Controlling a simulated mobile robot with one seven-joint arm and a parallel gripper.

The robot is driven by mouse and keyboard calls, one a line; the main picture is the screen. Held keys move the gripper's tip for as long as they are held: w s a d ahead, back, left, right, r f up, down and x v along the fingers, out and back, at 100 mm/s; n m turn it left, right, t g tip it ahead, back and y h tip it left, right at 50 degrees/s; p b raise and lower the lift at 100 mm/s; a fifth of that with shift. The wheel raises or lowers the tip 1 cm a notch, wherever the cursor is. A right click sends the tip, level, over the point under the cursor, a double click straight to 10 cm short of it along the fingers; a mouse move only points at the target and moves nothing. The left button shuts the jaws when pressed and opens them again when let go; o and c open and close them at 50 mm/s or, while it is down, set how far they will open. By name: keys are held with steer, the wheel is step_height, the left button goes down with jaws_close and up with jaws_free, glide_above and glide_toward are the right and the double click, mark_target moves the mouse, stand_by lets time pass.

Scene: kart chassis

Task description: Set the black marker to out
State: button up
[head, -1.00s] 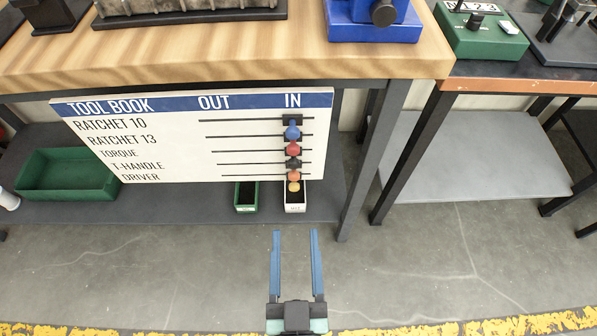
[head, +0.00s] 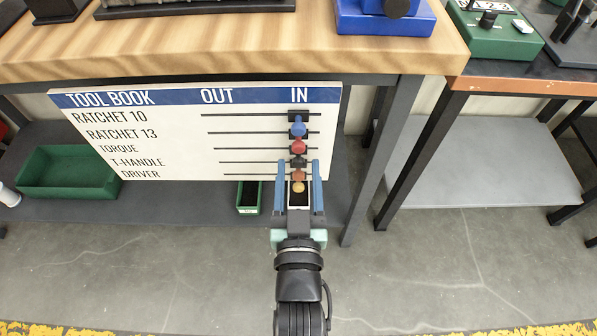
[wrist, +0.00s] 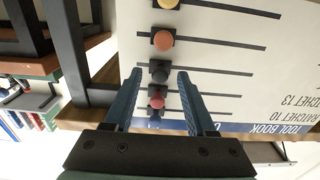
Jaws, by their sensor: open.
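The white tool book board (head: 160,135) hangs under the bench, with an OUT column and an IN column. The black marker (head: 298,162) sits at the IN end of its line, third from the top in the TORQUE row. It also shows in the wrist view (wrist: 159,72), where the board appears upside down. My gripper (head: 299,165) is open in front of the board. In the wrist view, its blue fingertips (wrist: 160,74) stand on either side of the black marker in the picture. A gap shows on each side; the depth to the marker is unclear.
Blue (head: 298,129) and red (head: 299,147) markers sit above the black one, orange (head: 299,174) and yellow (head: 299,187) below, all close together at IN. The slots toward OUT are clear. A bench leg (head: 377,160) stands to the right.

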jaws_close()
stand_by(0.3)
stand_by(1.2)
